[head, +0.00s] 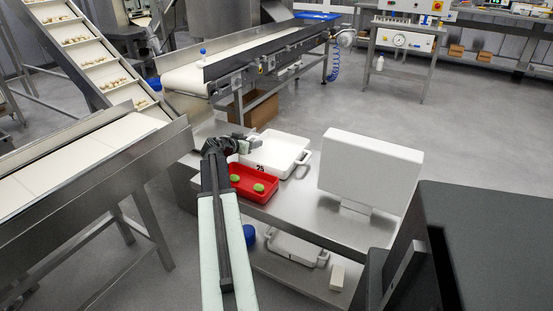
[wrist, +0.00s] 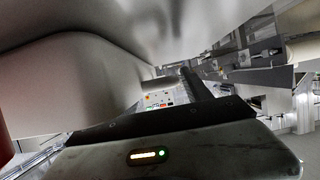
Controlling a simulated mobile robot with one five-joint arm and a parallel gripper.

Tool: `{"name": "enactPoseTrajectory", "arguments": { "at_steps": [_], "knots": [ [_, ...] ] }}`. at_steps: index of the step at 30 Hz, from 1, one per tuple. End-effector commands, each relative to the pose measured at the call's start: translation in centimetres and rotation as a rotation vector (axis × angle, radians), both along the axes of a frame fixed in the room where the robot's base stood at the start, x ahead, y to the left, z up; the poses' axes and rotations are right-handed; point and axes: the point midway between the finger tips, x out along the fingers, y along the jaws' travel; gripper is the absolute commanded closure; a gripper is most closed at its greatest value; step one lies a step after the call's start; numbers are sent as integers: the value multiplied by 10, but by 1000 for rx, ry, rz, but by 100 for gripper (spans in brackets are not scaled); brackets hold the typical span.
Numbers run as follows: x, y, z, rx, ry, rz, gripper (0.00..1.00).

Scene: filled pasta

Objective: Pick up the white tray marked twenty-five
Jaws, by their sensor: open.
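The white tray (head: 295,146) has two side handles and the dark number 25 on its near wall. It stands on the steel table in the head view, behind a red tray. My gripper (head: 250,143) is open at the left part of the white tray, by its rim. From this angle I cannot tell whether a jaw touches the rim or whether the wall lies between the jaws. In the wrist view a large pale surface (wrist: 75,85) fills the left side very close to the camera. I cannot tell for sure which part it is.
The red tray (head: 224,198) with two green lumps sits just in front of the white tray. A white upright panel (head: 370,170) stands on the table at the right. Another white tray (head: 296,248) lies on the lower shelf. A conveyor (head: 225,62) runs behind.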

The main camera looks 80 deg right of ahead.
Motion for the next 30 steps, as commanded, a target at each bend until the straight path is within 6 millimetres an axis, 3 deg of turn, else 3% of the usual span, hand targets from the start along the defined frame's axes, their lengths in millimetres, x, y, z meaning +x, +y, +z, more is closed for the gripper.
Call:
{"name": "enactPoseTrajectory", "arguments": {
  "at_steps": [7,8,13,14,23,30],
  "knots": [
    [-2,-7,-2,0,1,0,43],
    [-2,-7,-2,0,1,0,48],
    [-2,-7,-2,0,1,-1,96],
    [-2,-7,-2,0,1,-1,100],
    [-3,-7,0,0,1,-1,100],
    [-3,-7,23,0,2,-1,100]
  ]
}}
